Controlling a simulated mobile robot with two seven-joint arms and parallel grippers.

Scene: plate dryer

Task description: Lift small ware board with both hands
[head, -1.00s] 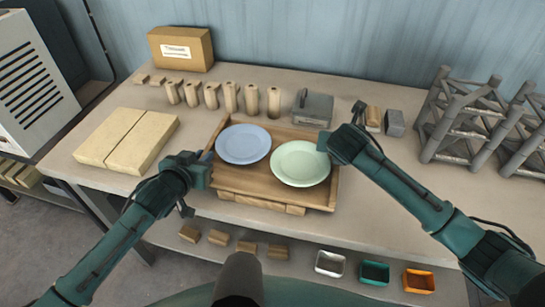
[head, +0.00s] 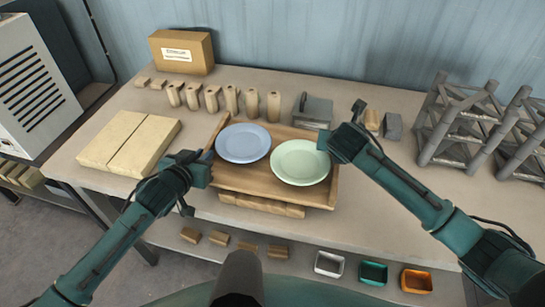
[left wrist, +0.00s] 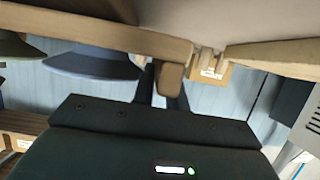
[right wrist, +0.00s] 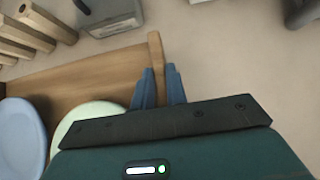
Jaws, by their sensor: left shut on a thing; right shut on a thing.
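The small ware board (head: 225,180) is a wooden tray with raised side rims. A blue plate (head: 243,143) lies on its left half and a pale green plate (head: 300,162) on its right half. My left gripper (head: 206,160) is shut on the board's left rim, which also shows in the left wrist view (left wrist: 100,32). My right gripper (head: 326,141) is shut on the right rim, seen between its fingers in the right wrist view (right wrist: 157,55). The board looks about level. Whether its underside touches the table is hard to tell.
Behind the board stand a row of wooden pegs (head: 232,100) and a grey metal box (head: 312,111). Pale slabs (head: 130,143) lie left; a grey rack (head: 470,125) stands right. Wooden blocks (head: 262,205) show under the board's front. Small bins (head: 373,272) sit lower in front.

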